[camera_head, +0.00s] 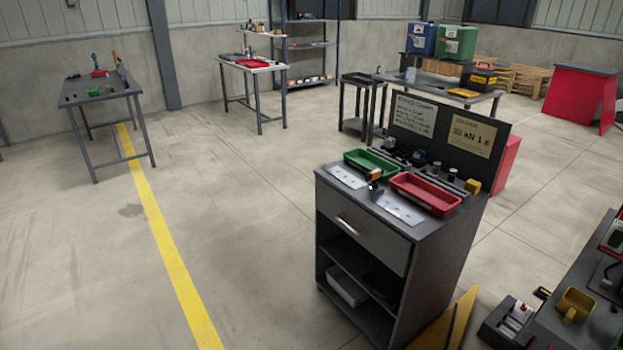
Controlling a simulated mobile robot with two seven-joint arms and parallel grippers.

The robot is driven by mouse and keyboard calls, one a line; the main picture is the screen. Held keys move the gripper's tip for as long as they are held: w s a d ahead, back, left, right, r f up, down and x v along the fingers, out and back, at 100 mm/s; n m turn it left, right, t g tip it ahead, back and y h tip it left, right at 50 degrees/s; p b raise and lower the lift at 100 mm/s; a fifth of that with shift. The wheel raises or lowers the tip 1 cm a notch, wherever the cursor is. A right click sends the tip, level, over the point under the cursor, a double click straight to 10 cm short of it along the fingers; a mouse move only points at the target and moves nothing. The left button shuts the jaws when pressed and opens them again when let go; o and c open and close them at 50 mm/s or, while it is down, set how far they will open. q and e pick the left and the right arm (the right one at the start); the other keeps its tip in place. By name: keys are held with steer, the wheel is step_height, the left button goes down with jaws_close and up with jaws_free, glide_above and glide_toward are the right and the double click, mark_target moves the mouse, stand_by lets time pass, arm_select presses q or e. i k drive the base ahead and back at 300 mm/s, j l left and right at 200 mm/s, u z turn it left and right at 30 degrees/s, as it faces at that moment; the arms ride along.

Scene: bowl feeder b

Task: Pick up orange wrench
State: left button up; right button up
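I cannot make out an orange wrench for certain in the head view. A small upright orange item (115,58) stands at the back of the far left table (80,98), too small to identify. A small orange-brown piece (376,174) sits between the trays on the dark cabinet (385,228), and its shape is also unclear. Neither of my grippers is in view.
The cabinet carries a green tray (371,165), a red tray (425,194) and a back panel with signs. A bench with a yellow container (575,305) is at lower right. Open concrete floor (240,200) with a yellow line (165,240) lies left.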

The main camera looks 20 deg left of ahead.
mark_target(373, 188)
steer(key=u, duration=0.4)
steer(key=z, duration=1.85)
steer(key=u, duration=1.85)
steer(key=i+j, duration=0.2)
steer(key=i, duration=0.25)
steer(key=i+j+u, duration=0.1)
steer(key=i+j, duration=0.15)
steer(key=i, duration=0.25)
steer(key=i+j, duration=0.15)
steer(key=i, duration=0.35)
steer(key=k+j+u, duration=0.05)
